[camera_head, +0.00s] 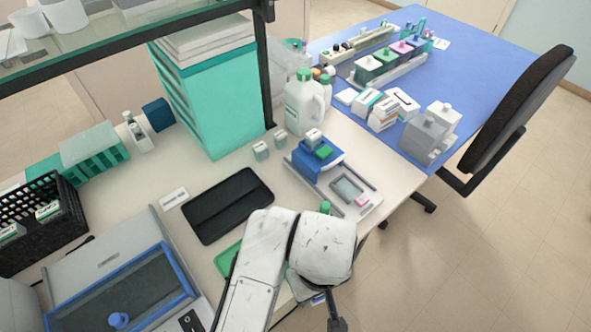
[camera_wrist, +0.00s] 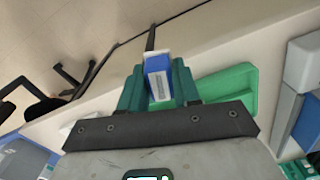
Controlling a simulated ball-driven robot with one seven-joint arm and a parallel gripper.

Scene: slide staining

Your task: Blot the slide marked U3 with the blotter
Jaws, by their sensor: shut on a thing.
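My gripper (camera_wrist: 158,82) shows in the wrist view with two teal fingers, shut on a small blue-and-white block (camera_wrist: 158,64). The block has a pale patch with marks too small to read; I cannot tell whether it is the blotter. A green tray (camera_wrist: 238,80) lies beyond the fingers on the right; it also shows beside my arm in the head view (camera_head: 227,260). My arm hides most of the gripper in the head view. I cannot make out a slide marked U3 in either view.
A black flat mat (camera_head: 228,205) lies mid-bench. A blue-topped device (camera_head: 318,160) and a small grey-framed tray (camera_head: 347,190) stand to its right. A blue-framed box (camera_head: 125,288) is at front left, a black basket (camera_head: 62,222) behind it. A dark chair (camera_head: 515,105) stands right.

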